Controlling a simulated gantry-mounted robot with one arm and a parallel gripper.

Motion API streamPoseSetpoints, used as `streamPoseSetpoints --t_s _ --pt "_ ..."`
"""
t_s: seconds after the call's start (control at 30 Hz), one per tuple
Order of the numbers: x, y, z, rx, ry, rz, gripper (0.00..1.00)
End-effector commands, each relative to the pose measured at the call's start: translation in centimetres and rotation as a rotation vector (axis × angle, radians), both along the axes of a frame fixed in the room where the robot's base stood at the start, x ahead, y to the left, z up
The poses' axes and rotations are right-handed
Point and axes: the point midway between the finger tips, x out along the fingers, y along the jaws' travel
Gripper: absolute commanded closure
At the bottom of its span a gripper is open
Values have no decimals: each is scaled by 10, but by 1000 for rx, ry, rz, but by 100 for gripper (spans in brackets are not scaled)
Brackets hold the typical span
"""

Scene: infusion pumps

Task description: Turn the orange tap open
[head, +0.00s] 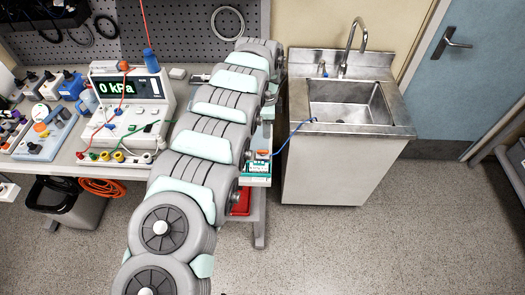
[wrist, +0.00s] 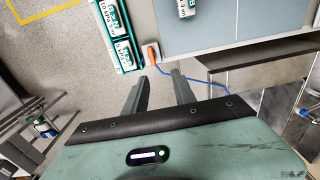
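The orange tap (wrist: 152,54) shows in the wrist view at the end of a green-and-white pump unit (wrist: 124,45), with a blue tube (wrist: 195,80) running off to the right. In the head view the small orange tap (head: 262,152) sits at the bench's right end, just right of my arm, and the blue tube (head: 300,128) reaches the sink. My gripper (wrist: 159,76) is open and empty. Its fingertips lie just below the tap in the wrist view and seem apart from it. In the head view my arm hides the gripper.
A steel sink cabinet (head: 335,165) stands to the right. A 0 kPa gauge (head: 128,92) with red and green leads stands on the bench left of my arm. A bin (head: 70,203) and an orange coiled cord (head: 102,187) are below. The floor at front right is clear.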

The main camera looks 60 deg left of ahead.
Motion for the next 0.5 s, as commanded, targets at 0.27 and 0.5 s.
streamPoseSetpoints --t_s 0.27,0.5 --pt "-18 -3 -10 -30 36 -8 68" --pt "-18 -4 -46 -30 33 -7 68"
